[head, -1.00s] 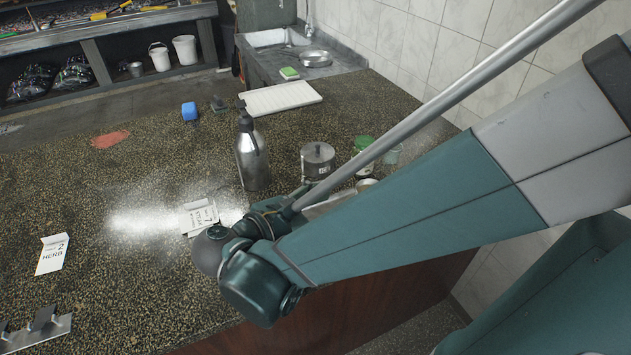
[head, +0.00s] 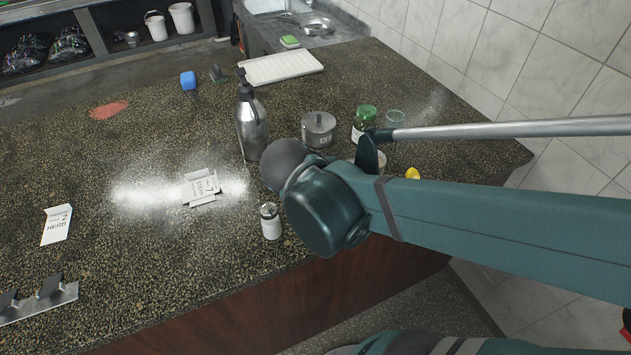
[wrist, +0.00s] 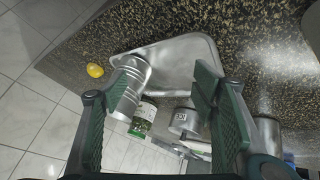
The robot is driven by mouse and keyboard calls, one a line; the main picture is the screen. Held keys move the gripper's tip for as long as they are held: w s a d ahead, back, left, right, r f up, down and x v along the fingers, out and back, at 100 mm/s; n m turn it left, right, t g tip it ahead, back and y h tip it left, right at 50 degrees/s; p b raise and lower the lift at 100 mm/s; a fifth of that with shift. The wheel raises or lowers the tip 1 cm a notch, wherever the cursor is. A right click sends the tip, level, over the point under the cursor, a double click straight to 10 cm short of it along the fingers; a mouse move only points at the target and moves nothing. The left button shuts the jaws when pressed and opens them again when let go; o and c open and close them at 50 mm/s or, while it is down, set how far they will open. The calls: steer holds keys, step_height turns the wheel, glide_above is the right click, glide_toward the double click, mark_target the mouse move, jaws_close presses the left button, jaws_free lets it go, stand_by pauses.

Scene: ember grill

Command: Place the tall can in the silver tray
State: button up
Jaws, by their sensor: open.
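The tall can (wrist: 131,88), silver and ribbed, shows in the wrist view between the fingers of my open gripper (wrist: 150,84), nearer the left finger. The silver tray (wrist: 185,60), shallow with rounded corners, lies on the counter just beyond. The can overlaps the tray's left edge in the picture; I cannot tell whether it is in the tray or beside it. I cannot tell whether a finger touches the can. In the head view my arm hides the gripper and the tray.
A white shaker (head: 271,222) stands near the front edge. A lemon (wrist: 95,70) lies near the tray.

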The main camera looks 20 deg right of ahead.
steer(key=shift+s+a+n+y, duration=0.25)
steer(key=shift+a+n+y, duration=0.35)
steer(key=shift+n+y, duration=0.25)
steer(key=a+r+n+t+y, duration=0.3)
steer(key=a+r+n+y, duration=0.1)
steer(key=r, duration=0.1)
steer(key=shift+a+r, duration=0.3)
steer(key=shift+a, duration=0.05)
